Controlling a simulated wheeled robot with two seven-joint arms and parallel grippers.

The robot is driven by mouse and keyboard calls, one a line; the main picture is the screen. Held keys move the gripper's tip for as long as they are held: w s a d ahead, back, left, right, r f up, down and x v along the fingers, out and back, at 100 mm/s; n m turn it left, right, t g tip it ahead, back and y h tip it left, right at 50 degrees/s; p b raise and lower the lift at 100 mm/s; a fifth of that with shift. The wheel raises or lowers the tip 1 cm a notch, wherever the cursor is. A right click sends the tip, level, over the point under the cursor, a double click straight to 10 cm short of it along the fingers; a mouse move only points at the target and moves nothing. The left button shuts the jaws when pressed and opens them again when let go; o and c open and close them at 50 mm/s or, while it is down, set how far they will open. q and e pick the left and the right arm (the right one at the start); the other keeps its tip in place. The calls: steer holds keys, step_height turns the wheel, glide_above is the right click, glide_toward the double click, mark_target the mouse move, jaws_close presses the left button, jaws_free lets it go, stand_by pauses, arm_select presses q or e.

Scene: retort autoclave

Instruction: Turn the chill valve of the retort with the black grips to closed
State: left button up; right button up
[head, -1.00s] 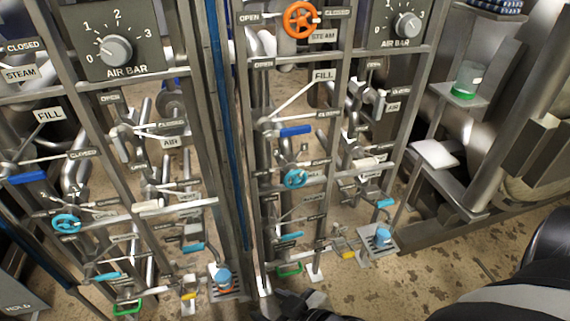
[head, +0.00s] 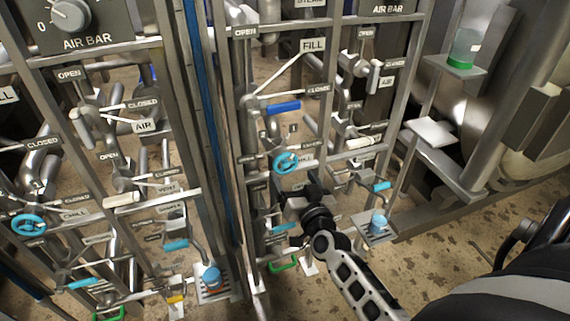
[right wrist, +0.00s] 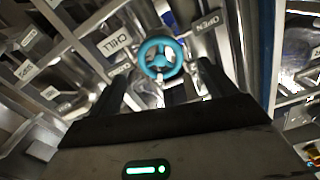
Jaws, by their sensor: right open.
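A blue chill handwheel (head: 286,162) sits on the right-hand panel, below the FILL lever. It also shows in the right wrist view (right wrist: 160,57), with a CHILL plate (right wrist: 115,42) and an OPEN plate (right wrist: 208,22) near it. My right gripper (head: 298,190) is open and empty, just below the wheel in the head view. In the wrist view its fingers (right wrist: 162,74) stand either side of the wheel, which looks to be ahead of them, not gripped. A second blue handwheel (head: 28,224) is on the left-hand panel. I cannot make out black grips on either retort. My left gripper is not in view.
Metal frame posts and pipes crowd both panels.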

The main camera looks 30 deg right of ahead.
mark_target(287, 166)
steer(key=b+x, duration=0.1)
steer(key=x, duration=0.6)
steer(key=c, duration=1)
